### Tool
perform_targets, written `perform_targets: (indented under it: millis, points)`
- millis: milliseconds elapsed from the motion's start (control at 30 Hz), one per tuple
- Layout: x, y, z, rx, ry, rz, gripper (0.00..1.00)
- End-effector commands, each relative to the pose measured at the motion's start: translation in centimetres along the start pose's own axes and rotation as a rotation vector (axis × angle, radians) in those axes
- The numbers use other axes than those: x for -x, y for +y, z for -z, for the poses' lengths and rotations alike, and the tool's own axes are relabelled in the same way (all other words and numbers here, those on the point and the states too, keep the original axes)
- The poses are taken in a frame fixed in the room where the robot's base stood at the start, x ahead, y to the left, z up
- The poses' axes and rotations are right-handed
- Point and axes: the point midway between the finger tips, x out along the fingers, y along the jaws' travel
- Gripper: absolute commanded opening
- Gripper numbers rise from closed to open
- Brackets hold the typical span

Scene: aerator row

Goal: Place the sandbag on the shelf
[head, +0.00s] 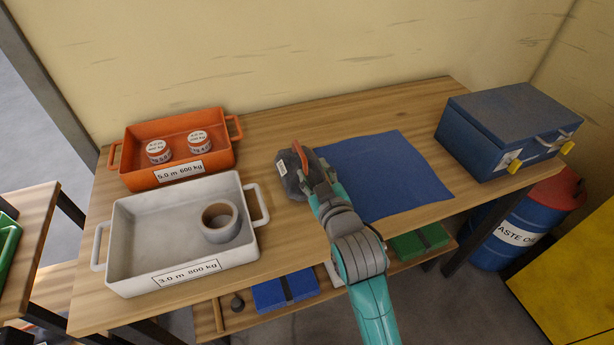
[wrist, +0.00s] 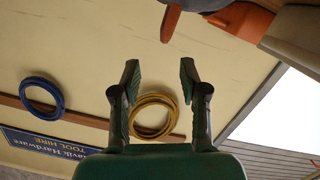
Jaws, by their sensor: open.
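A dark grey bag-like object with a white label, seemingly the sandbag (head: 288,177), is on the wooden bench between the trays and the blue mat. My gripper (head: 316,172) is just right of it in the head view, partly overlapping it. I cannot tell whether they touch.
A white tray (head: 125,232) holding a tape roll (head: 220,221) and an orange tray (head: 128,150) with two tins stand left. A blue mat (head: 385,170) lies right, before a blue toolbox (head: 505,125). Blue (head: 285,290) and green (head: 418,241) boxes occupy the shelf.

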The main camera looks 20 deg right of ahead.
Motion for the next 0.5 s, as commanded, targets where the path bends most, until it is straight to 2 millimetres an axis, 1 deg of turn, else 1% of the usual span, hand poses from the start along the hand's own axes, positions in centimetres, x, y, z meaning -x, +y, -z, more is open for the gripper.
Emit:
perform_targets:
  millis: [33, 300, 400, 500]
  points:
    - [-0.8, 0.1, 0.2, -0.001, 0.001, -0.003, 0.44]
    - [-4.6, 0.1, 0.2, -0.001, 0.001, -0.004, 0.44]
    - [-5.7, 0.1, 0.1, -0.001, 0.001, -0.004, 0.44]
    - [-6.3, 0.0, 0.1, -0.001, 0.0, -0.003, 0.44]
